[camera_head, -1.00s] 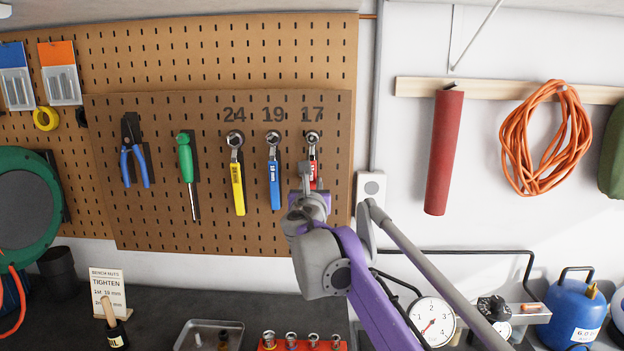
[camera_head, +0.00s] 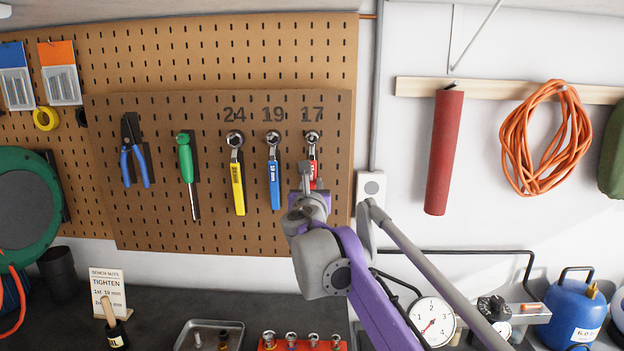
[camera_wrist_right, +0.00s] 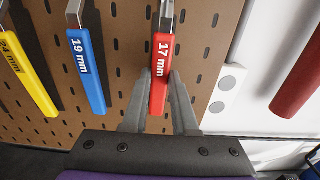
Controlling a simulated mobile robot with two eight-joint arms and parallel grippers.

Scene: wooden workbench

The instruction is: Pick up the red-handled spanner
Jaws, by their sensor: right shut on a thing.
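The red-handled spanner (camera_head: 312,152) hangs on the pegboard under the number 17, at the right end of the row. Its handle, marked 17 mm, shows in the right wrist view (camera_wrist_right: 161,70). My right gripper (camera_head: 307,178) is at the handle, with one finger on each side of it, and is shut on it; it also shows in the right wrist view (camera_wrist_right: 160,95). The gripper and arm hide the lower handle in the head view. The spanner still hangs upright against the board. My left gripper is not in view.
The blue-handled spanner (camera_head: 273,172) and yellow-handled spanner (camera_head: 236,175) hang just left. A green screwdriver (camera_head: 187,165) and blue pliers (camera_head: 134,155) hang further left. A red socket rack (camera_head: 302,346) and a metal tray (camera_head: 209,336) stand on the bench below. A red roll (camera_head: 444,150) hangs at right.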

